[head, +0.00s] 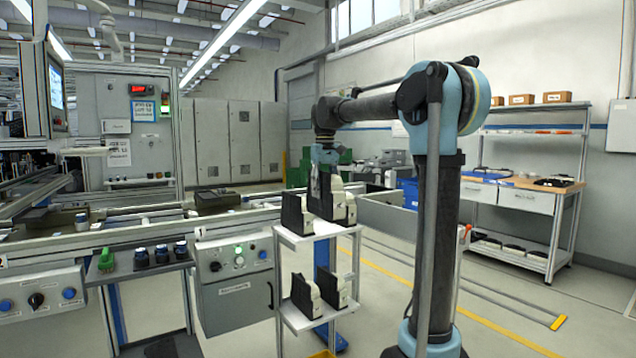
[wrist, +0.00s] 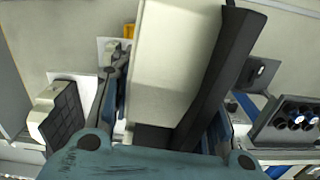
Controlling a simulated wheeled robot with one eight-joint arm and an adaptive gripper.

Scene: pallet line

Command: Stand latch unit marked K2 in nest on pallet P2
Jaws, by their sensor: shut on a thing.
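My gripper (head: 323,160) is above the top shelf of a small white stand (head: 318,231). In the wrist view my gripper (wrist: 165,95) is shut on a latch unit (wrist: 175,55), a cream block with a black plate on its right side. In the head view the held unit is hard to tell from the latch units around it. Another latch unit (head: 297,213) is on the top shelf at the left. I cannot read a K2 mark on any unit. A dark pallet (head: 215,199) is on the conveyor to the left. Its label and nest cannot be made out.
More latch units (head: 305,295) are on the stand's lower shelf. The conveyor rail (head: 150,232) runs left of the stand, with a control box (head: 235,255) below it. A workbench (head: 520,185) stands at the right wall. The floor between is mostly clear.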

